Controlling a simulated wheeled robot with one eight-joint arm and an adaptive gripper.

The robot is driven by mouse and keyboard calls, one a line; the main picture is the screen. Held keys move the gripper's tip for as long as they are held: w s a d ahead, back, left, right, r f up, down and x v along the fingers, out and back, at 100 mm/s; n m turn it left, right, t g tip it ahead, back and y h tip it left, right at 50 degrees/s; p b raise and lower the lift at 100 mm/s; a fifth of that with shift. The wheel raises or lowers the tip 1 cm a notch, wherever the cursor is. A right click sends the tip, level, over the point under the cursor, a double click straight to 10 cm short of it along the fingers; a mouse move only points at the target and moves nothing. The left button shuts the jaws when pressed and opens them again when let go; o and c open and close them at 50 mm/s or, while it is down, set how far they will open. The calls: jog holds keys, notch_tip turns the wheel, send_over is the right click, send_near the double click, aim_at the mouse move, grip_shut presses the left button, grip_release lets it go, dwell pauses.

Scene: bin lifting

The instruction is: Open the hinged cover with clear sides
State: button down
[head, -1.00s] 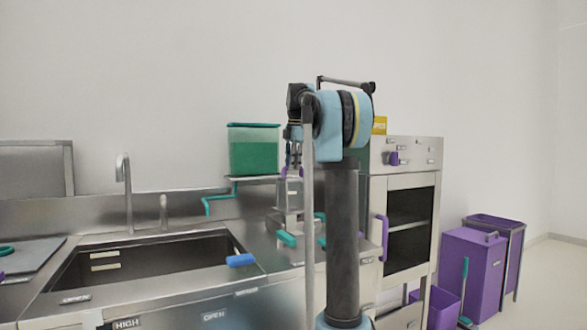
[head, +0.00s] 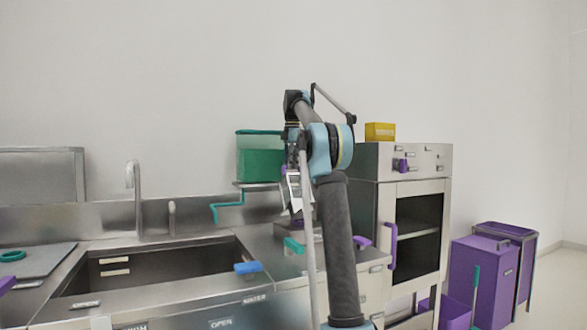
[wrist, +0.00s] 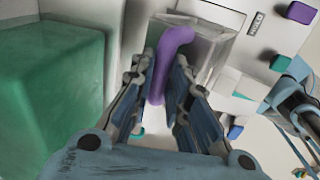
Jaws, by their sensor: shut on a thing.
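The clear-sided cover (wrist: 212,45) shows in the wrist view just beyond my fingers, with see-through walls. Its purple handle (wrist: 168,50) is a bent bar running down between my fingers. My gripper (wrist: 160,78) is shut on this handle, one finger on each side. In the head view my gripper (head: 293,188) is over the counter right of the sink, below the green bin's level. There my arm hides much of the cover, and its opening angle cannot be told.
A green bin (head: 258,157) stands on a raised shelf close left of my gripper; it also fills the left of the wrist view (wrist: 50,85). The sink (head: 160,268) lies left. A steel oven cabinet (head: 415,160) with a yellow box (head: 380,131) stands right; purple bins (head: 480,268) stand beyond.

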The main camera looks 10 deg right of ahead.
jog(key=shift+w+a, duration=0.2)
jog(key=shift+w, duration=0.35)
jog(key=c, duration=1.5)
grip_release()
jog(key=shift+c, duration=0.2)
jog(key=shift+r, duration=0.1)
jog(key=shift+d+r, duration=0.1)
jog(key=shift+r, duration=3.5)
jog(key=shift+s, duration=0.1)
